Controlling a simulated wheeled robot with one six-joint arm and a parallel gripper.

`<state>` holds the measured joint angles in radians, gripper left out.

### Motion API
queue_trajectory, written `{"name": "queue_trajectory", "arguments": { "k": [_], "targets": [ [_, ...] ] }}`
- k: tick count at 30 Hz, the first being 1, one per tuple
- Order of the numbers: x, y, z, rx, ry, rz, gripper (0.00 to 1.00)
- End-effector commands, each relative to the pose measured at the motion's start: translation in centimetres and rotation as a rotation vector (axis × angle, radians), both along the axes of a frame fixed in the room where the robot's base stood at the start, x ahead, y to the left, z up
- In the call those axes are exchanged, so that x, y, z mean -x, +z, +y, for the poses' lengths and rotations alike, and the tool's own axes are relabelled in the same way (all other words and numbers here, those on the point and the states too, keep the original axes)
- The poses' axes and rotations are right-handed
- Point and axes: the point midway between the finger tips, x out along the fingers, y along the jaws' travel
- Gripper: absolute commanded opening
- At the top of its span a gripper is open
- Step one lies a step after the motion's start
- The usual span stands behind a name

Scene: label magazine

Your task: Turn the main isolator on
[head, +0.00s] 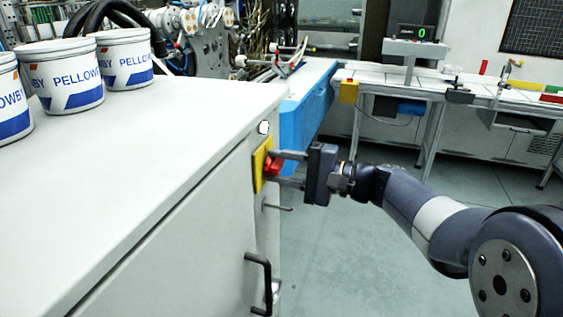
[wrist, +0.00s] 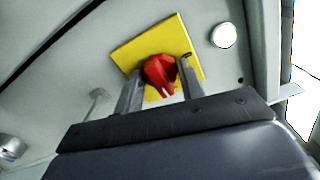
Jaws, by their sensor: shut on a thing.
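The main isolator is a red rotary handle (head: 273,166) on a square yellow plate (head: 260,165), fixed to the end face of the grey cabinet. In the wrist view the red handle (wrist: 161,74) stands in front of the yellow plate (wrist: 178,42), with its pointed end toward the bottom of the picture. My gripper (head: 285,168) reaches it from the right, its two fingers on either side of the handle. In the wrist view my gripper (wrist: 162,82) is shut on the handle. Part of the handle's sides is hidden by the fingers.
A round white lamp or button (head: 264,127) sits above the plate. Below are a thin peg (head: 278,207) and a black door handle (head: 259,282). White tins (head: 62,76) stand on the cabinet top. A blue panel (head: 305,105) lies behind. Floor to the right is clear.

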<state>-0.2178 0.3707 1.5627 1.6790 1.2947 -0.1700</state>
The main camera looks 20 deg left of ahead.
Motion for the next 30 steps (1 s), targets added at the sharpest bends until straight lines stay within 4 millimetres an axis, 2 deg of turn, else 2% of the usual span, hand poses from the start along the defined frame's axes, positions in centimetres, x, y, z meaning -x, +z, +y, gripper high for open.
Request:
{"name": "queue_trajectory", "arguments": {
  "k": [17, 18, 25, 30],
  "targets": [
    [0.01, -0.17, -0.02, -0.001, 0.0, 0.036, 0.14],
    [0.01, -0.17, -0.02, -0.001, 0.0, 0.036, 0.39],
    [-0.01, -0.1, -0.01, -0.002, 0.0, 0.034, 0.58],
    [0.0, -0.05, -0.01, -0.002, 0.0, 0.033, 0.59]
  ]
}}
